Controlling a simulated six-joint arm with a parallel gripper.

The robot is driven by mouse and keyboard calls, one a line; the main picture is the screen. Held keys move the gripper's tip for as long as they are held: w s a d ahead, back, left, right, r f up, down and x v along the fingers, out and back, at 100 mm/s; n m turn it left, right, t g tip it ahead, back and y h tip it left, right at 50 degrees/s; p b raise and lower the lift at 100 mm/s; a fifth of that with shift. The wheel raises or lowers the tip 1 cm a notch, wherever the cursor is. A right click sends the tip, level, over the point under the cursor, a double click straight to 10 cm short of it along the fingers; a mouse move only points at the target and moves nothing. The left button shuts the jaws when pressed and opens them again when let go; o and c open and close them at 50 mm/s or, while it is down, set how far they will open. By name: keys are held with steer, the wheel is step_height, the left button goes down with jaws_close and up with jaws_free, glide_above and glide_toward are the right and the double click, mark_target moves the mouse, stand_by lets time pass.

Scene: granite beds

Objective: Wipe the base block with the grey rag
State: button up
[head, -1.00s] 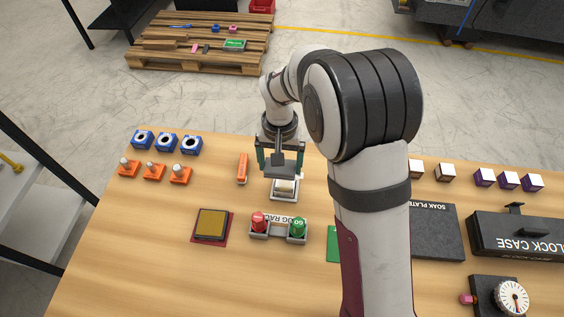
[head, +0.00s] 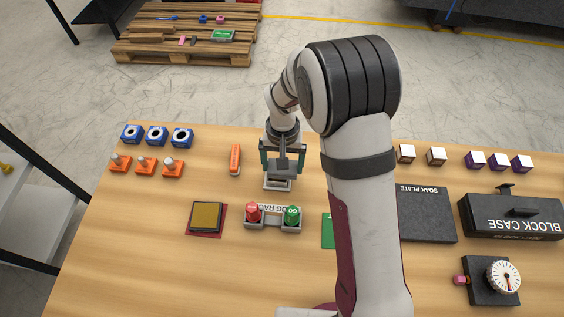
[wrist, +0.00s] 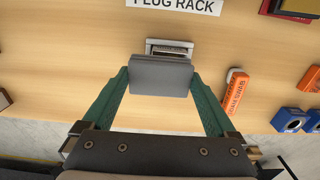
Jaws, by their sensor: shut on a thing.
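My gripper (head: 283,168) is over the far middle of the table, shut on the grey rag (wrist: 160,75), a flat dark-grey pad between its two green fingers. In the head view the rag (head: 288,163) hangs over a small pale grey block (head: 277,186), which I take for the base block. In the wrist view that block (wrist: 170,46) shows just past the rag's edge. The rag hides much of the block's top. I cannot tell whether they touch.
An orange swab (head: 235,159) lies left of the block. The plug rack with red and green plugs (head: 272,219) stands in front. A gold-topped pad (head: 207,216) is front left. The soak plate (head: 425,215) and block case (head: 510,218) are right.

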steer(key=shift+f, duration=0.7)
steer(key=shift+a, duration=0.1)
steer(key=shift+a+r, duration=0.1)
steer(key=shift+a, duration=1)
steer(key=shift+d+f, duration=0.2)
steer(key=shift+d, duration=1)
steer(key=shift+a, duration=1.2)
steer(key=shift+d+r, duration=0.2)
steer(key=shift+d, duration=1)
